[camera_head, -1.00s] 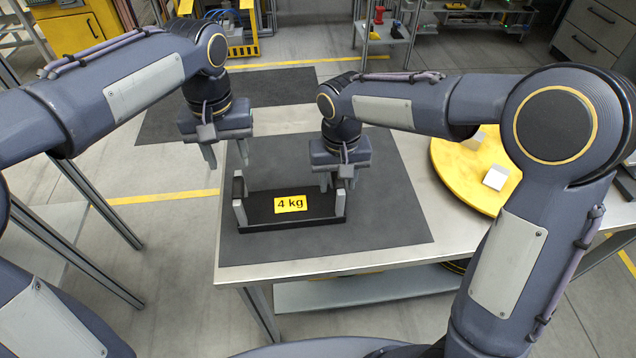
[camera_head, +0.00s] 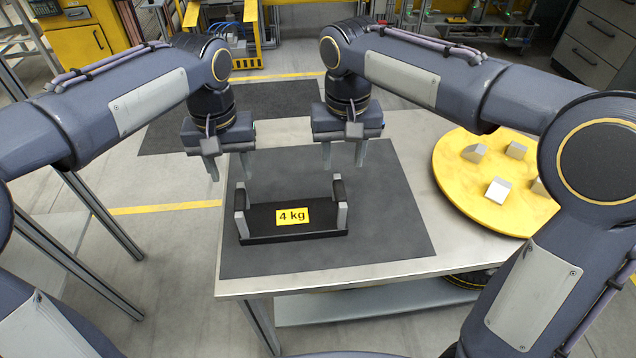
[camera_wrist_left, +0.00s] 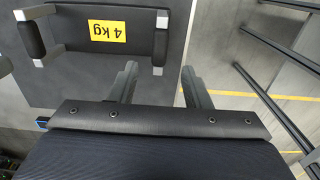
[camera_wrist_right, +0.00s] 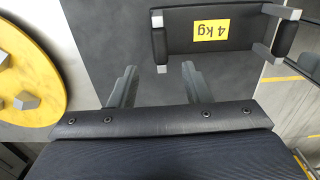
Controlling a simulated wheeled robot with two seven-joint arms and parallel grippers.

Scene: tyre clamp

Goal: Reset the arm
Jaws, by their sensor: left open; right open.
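My left gripper (camera_head: 229,165) is open and empty, above and to the left of a black tray (camera_head: 262,238) with a yellow "4 kg" label and an upright handle at each end. My right gripper (camera_head: 343,156) is open and empty, above and beyond the tray's right handle (camera_head: 340,203). The tray sits on the dark mat on the table. It shows in the left wrist view (camera_wrist_left: 78,47) beyond the left fingers, and in the right wrist view (camera_wrist_right: 180,38) beyond the right fingers. Neither gripper touches it.
The dark mat (camera_head: 390,235) is otherwise bare. A yellow round plate (camera_head: 455,165) with several grey blocks lies at the table's right. The metal table's front edge (camera_head: 370,277) is nearest me. Open floor lies to the left of the table.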

